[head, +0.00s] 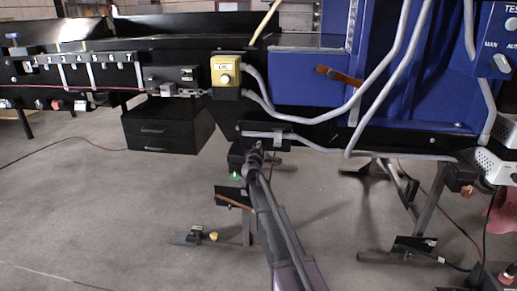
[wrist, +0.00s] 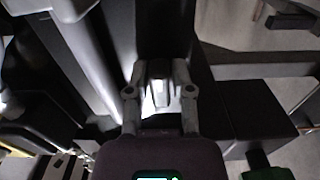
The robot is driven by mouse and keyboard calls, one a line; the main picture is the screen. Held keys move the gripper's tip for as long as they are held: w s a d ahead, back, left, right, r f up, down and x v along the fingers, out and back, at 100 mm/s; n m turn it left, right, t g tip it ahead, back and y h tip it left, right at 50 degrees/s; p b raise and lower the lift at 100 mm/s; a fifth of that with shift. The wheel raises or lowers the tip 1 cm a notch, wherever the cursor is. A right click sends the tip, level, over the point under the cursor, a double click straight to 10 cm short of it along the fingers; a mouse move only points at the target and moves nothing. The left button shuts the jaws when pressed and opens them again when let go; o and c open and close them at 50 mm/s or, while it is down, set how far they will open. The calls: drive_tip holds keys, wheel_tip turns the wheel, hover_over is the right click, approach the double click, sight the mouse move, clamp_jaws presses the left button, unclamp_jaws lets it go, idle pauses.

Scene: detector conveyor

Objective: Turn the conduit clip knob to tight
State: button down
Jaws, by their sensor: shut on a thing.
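My gripper (head: 254,147) is at the black conveyor frame, beside the grey conduit, in the head view. In the wrist view my gripper (wrist: 158,74) has its two fingers on either side of a small dark grey block, the conduit clip knob (wrist: 158,88), and is shut on it. The gripper hides the knob in the head view, and its turn setting cannot be read. The clip's light grey plate (head: 278,137) shows just right of the gripper. The grey conduit (head: 320,149) runs right from there; a pale conduit (wrist: 92,62) runs down the left in the wrist view.
A yellow button box (head: 226,72) sits above and left of my gripper, with a black drawer unit (head: 168,127) farther left. Grey hoses (head: 310,119) loop across the blue cabinet (head: 300,75). Black stand legs (head: 428,205) stand at right. Open floor (head: 90,215) lies to the left.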

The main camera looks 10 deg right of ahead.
drive_tip(key=shift+w, duration=0.15)
drive_tip(key=c, duration=0.6)
unclamp_jaws()
drive_tip(key=v, duration=1.2)
